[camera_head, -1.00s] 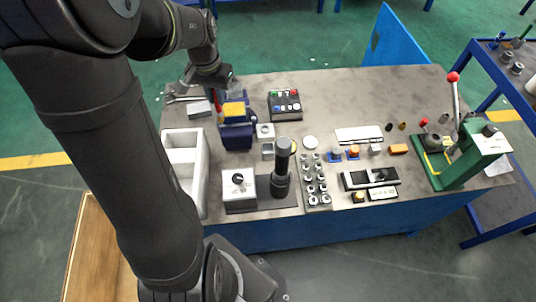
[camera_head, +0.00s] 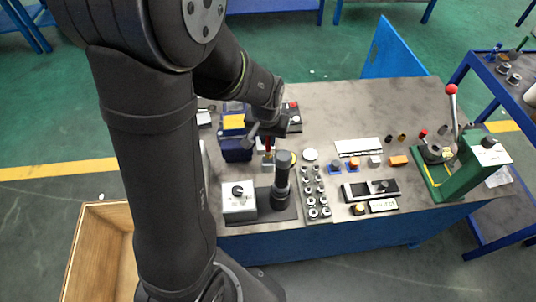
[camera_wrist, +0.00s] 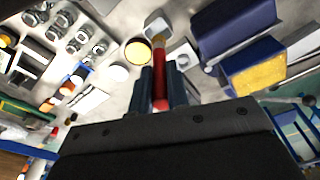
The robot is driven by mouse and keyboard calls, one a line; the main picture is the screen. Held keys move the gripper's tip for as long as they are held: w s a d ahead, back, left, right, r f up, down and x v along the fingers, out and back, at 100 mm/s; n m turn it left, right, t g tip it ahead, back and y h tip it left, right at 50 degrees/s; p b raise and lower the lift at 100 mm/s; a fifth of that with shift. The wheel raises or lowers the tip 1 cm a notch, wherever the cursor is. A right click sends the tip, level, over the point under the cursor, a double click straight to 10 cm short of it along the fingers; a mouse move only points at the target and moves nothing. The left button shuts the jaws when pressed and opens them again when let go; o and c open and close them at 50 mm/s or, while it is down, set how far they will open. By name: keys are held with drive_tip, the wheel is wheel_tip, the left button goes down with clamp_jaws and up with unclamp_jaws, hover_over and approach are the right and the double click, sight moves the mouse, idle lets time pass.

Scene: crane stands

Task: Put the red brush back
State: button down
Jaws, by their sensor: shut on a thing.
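The red brush (camera_wrist: 160,84) is upright or nearly so between the two fingers of my gripper (camera_wrist: 160,98) in the wrist view. Its pale tip points away from the wrist, by a small grey square holder (camera_wrist: 157,24) and a second square holder with a round hole (camera_wrist: 183,55). I cannot tell whether the tip touches either. In the head view, my gripper (camera_head: 264,140) is over the table by these holders and largely hides them. A bit of the red brush (camera_head: 269,142) shows below the gripper. The gripper is shut on the brush.
Close to the left stands a navy holder (camera_head: 237,152) with a yellow block (camera_head: 233,122). A black cylinder (camera_head: 283,165) and a grey knob box (camera_head: 238,200) stand in front. A green lever press (camera_head: 466,165) is far right. A white disc (camera_head: 311,155) lies nearby.

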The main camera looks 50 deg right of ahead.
sight(268, 153)
drive_tip(key=shift+f, duration=3.05)
drive_tip(key=c, duration=1.4)
unclamp_jaws()
drive_tip(key=shift+f, duration=0.15)
drive_tip(key=r, duration=0.4)
drive_tip(key=a+r, duration=0.1)
drive_tip(key=r, duration=0.7)
drive_tip(key=shift+s+a+r, duration=0.15)
drive_tip(key=shift+s+a, duration=0.05)
drive_tip(key=shift+s, duration=0.05)
drive_tip(key=f, duration=0.4)
drive_tip(key=d+f, duration=0.1)
drive_tip(key=f, duration=0.7)
drive_tip(key=shift+w+d, duration=0.15)
drive_tip(key=shift+w, duration=0.1)
drive_tip(key=shift+r, duration=0.4)
